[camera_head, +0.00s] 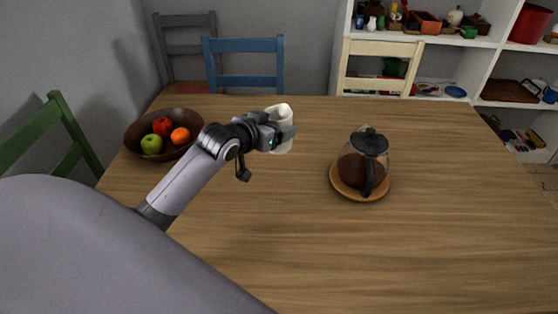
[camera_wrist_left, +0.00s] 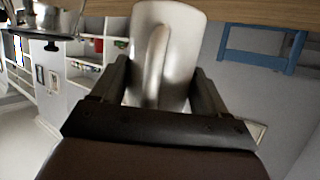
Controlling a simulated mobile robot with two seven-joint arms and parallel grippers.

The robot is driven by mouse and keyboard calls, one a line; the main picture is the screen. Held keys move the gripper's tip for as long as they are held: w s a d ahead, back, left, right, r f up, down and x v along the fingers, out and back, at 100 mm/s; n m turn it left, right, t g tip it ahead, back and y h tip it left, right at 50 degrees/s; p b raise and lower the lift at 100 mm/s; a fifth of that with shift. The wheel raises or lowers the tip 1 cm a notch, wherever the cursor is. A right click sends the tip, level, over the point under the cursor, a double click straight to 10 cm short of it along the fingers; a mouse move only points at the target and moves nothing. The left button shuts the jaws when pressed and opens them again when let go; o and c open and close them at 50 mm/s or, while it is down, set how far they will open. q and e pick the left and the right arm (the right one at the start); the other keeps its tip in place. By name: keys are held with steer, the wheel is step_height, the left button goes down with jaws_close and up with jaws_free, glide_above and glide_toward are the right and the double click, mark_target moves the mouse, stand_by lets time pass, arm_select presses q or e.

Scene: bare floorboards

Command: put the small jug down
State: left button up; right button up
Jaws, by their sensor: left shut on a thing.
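The small jug (camera_head: 283,113) is whitish and stands near the middle of the wooden table (camera_head: 270,220) in the head view. My left gripper (camera_head: 282,136) is shut on the jug from its left side. In the left wrist view the jug (camera_wrist_left: 165,50) fills the space between the two dark fingers, with its handle facing the camera. The gripper hides part of the jug in the head view. I cannot tell whether the jug's base touches the table. My right gripper is not in view.
A glass coffee pot (camera_head: 362,165) with dark contents stands on a round wooden coaster (camera_head: 345,187) to the right. A brown bowl (camera_head: 135,140) of fruit is at the left. Chairs surround the table. The table's front and right parts are clear.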

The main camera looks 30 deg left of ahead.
arm_select(q)
step_height(320, 180, down, 10)
steer(key=shift+f+b, duration=0.1)
steer(key=shift+b, duration=0.4)
steer(key=o, duration=1.2)
steer(key=shift+f, duration=0.1)
steer(key=p+v, duration=0.1)
steer(key=v, duration=1.1)
